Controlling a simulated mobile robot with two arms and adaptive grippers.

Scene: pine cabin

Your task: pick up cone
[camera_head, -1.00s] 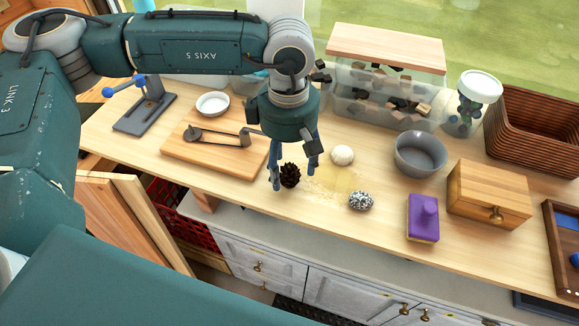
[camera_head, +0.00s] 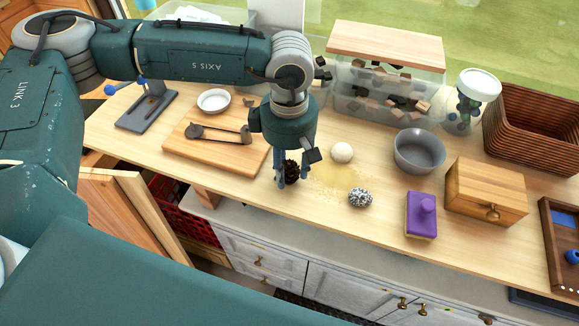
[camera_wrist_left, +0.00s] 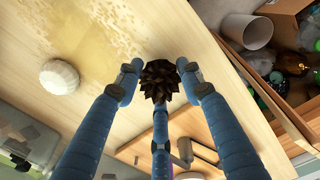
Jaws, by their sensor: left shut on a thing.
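The cone (camera_head: 292,168) is a dark brown pine cone on the wooden counter, near its front edge. My left gripper (camera_head: 288,178) points down over it, with blue fingers closed around it. In the left wrist view the cone (camera_wrist_left: 159,82) sits between the three blue fingertips (camera_wrist_left: 158,85), which are shut on it. Part of the cone is hidden by the fingers in the head view. I cannot tell whether it is clear of the counter. My right gripper does not show.
A white ball (camera_head: 342,152) and a speckled stone-like object (camera_head: 360,197) lie to the right. A cutting board (camera_head: 215,150) is at the left. A grey bowl (camera_head: 419,152), purple-topped block (camera_head: 421,215) and wooden box (camera_head: 486,190) stand farther right.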

